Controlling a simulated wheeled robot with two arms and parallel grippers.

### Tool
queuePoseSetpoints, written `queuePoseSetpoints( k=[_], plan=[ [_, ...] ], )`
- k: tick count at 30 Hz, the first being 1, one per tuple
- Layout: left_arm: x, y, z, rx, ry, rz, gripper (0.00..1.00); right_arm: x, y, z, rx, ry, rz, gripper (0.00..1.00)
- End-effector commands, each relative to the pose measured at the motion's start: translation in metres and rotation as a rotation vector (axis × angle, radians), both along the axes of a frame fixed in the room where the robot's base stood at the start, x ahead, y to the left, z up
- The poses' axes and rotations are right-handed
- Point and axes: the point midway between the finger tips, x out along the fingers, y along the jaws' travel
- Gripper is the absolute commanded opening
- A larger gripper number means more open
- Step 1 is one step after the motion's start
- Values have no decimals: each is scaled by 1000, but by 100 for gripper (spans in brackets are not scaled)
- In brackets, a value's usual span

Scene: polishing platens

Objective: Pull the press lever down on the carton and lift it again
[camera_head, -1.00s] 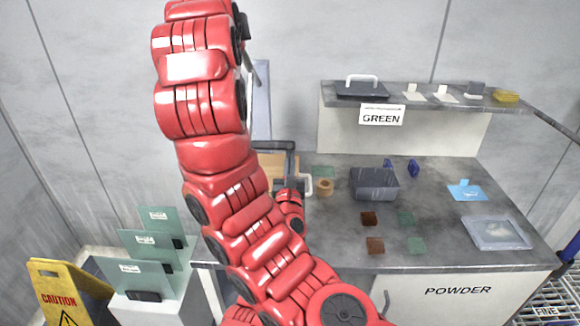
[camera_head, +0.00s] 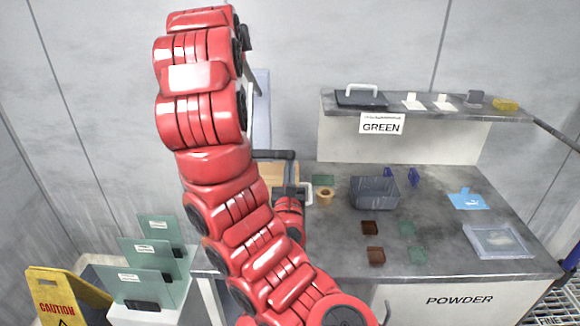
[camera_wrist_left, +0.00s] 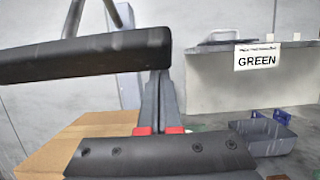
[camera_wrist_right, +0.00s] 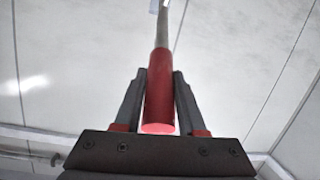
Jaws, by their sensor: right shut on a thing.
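The brown carton (camera_head: 283,172) shows partly behind my red arms; in the left wrist view its top (camera_wrist_left: 60,150) lies at the lower left. The press lever's red grip (camera_wrist_right: 159,95) stands between the fingers of my right gripper (camera_wrist_right: 158,90), which is shut on it, with a grey rod running up. In the head view my raised arm hides most of the lever. My left gripper (camera_head: 290,170) is low beside the carton; its fingers (camera_wrist_left: 159,100) are close together and seem empty. A dark bar (camera_wrist_left: 80,57) crosses just above it.
A grey bin (camera_head: 374,193), a tape ring (camera_head: 325,195) and several small plates lie on the worktop to the right. A shelf with a GREEN sign (camera_head: 381,125) stands behind. Glass panels (camera_head: 150,258) and a yellow caution sign (camera_head: 62,298) are at the lower left.

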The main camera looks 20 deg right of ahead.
Motion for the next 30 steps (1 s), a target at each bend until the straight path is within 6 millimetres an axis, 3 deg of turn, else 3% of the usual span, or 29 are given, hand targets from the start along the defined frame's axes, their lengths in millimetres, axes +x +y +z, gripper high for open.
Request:
queuePoseSetpoints(
  k=[14, 15, 20, 30],
  plan=[
    [-7, 1, 20, -2, -9, -1, 0, 1, 0, -4, -1, 10, -1, 0],
    [-7, 1, 20, -3, -10, 0, 0, 1, 0, -4, 0, 12, -1, 41],
    [-7, 2, 19, -2, -8, 0, 0, 1, 0, -3, -1, 10, 0, 69],
    [-7, 2, 15, -1, -3, -1, 0, -2, 1, 0, 0, 2, 1, 69]
  ],
)
